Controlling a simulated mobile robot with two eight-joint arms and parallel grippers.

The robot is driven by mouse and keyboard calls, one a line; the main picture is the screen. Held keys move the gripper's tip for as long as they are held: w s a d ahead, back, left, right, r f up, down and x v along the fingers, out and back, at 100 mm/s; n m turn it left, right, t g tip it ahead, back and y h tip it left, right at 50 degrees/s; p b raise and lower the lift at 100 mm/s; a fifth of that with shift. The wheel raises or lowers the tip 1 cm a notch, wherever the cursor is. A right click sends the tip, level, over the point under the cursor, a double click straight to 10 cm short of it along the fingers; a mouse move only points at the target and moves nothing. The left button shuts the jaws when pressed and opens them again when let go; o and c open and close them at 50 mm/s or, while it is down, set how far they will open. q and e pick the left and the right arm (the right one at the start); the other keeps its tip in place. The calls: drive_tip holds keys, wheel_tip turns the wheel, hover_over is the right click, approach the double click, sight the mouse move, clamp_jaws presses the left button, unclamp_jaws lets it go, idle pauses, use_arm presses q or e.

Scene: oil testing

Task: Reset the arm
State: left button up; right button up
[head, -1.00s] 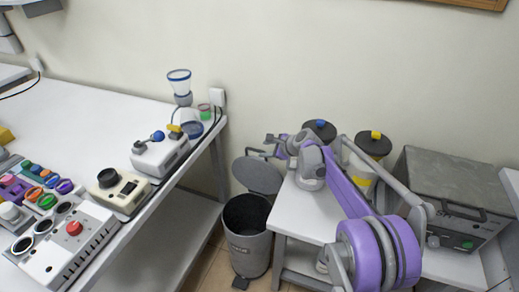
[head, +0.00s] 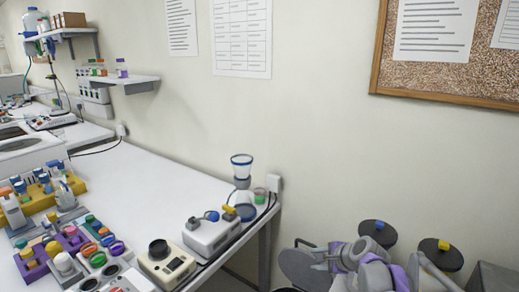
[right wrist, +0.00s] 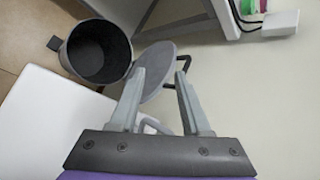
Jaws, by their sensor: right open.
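My right arm shows in purple and grey at the lower right of the head view. Its gripper (head: 324,256) is over the low area beside the long bench, near the round bin lid (head: 296,268). In the right wrist view the two grey fingers (right wrist: 160,76) stand apart with nothing between them. The bin lid (right wrist: 157,80) lies beyond and partly behind the fingers, and the open dark bin (right wrist: 96,50) is at upper left. My left arm and gripper are in neither view.
The long white bench (head: 140,165) runs along the left, with a white device (head: 212,235), a beige device (head: 166,268) and a blue-rimmed funnel (head: 241,162). Two dark-lidded containers (head: 378,233) (head: 440,252) stand close behind my right arm. A corkboard (head: 385,75) hangs on the wall.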

drive_tip(key=s+a+n+g+h, duration=0.3)
drive_tip(key=s+n, duration=0.5)
drive_tip(key=s, duration=1.1)
drive_tip(key=s+f+n+h, duration=0.1)
drive_tip(key=s+f+n, duration=0.35)
drive_tip(key=s, duration=0.45)
drive_tip(key=s+f+n, duration=0.3)
drive_tip(key=s+n, duration=0.2)
drive_tip(key=s, duration=0.5)
use_arm(q)
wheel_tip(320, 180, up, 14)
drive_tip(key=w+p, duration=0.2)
drive_tip(key=p, duration=1)
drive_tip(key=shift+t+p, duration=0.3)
use_arm(e)
wheel_tip(320, 180, up, 13)
drive_tip(key=w+d, duration=0.1)
drive_tip(key=shift+w+r, duration=0.15)
drive_tip(key=shift+w, duration=0.2)
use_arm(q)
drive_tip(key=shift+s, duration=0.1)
use_arm(e)
drive_tip(key=shift+s+d, duration=0.1)
drive_tip(key=shift+d, duration=0.1)
